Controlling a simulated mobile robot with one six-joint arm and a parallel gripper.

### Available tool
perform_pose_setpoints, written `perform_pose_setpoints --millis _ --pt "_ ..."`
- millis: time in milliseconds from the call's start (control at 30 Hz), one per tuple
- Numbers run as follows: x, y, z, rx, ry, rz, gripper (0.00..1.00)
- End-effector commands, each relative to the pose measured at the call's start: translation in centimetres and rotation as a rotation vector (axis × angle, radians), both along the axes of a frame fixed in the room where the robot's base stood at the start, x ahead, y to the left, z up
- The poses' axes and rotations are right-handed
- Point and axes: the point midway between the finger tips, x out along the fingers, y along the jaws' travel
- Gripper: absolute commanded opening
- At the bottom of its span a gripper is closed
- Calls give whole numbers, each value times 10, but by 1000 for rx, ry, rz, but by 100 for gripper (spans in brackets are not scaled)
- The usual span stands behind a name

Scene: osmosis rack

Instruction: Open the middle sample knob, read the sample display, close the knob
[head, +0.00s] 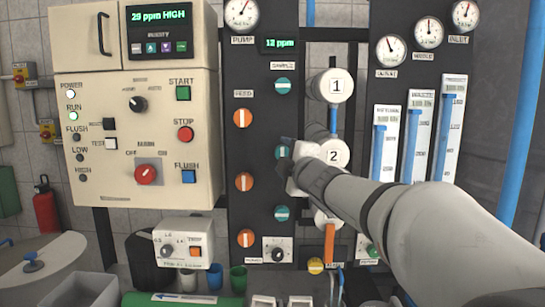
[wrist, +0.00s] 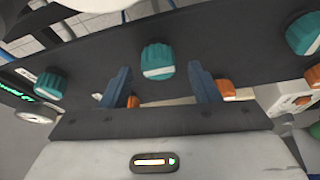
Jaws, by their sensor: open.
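The middle sample knob (head: 281,153) is teal, on the dark panel, and partly hidden by my gripper in the head view. In the wrist view the middle knob (wrist: 157,60) is centred ahead, with a white mark on its face. My gripper (wrist: 160,72) is open and empty, with one blue finger to either side of this knob in the picture. I see no contact. The sample display (head: 280,43) reads 12 ppm in green. The upper sample knob (head: 283,86) and lower sample knob (head: 282,213) show horizontal white bars.
Orange feed knobs (head: 243,118) stand in a column left of the sample knobs. White numbered housings (head: 334,86) stand to the right, close to my arm. The control cabinet (head: 145,110) is at the left. Its screen (head: 158,16) reads 29 ppm HIGH.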

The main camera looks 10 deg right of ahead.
Motion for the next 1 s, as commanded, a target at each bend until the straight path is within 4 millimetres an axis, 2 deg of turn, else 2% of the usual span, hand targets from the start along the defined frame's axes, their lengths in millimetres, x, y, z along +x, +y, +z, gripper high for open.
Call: perform_pose_setpoints --millis 200,400,567,867,1000 --pt "-36 -7 0 0 -3 -2 56" --pt "-61 -12 -3 0 -2 -1 56" --pt "-68 -13 -5 0 -1 0 56" --pt "-69 -13 -5 6 4 -4 56" --pt "-71 -22 -10 87 69 -67 56"
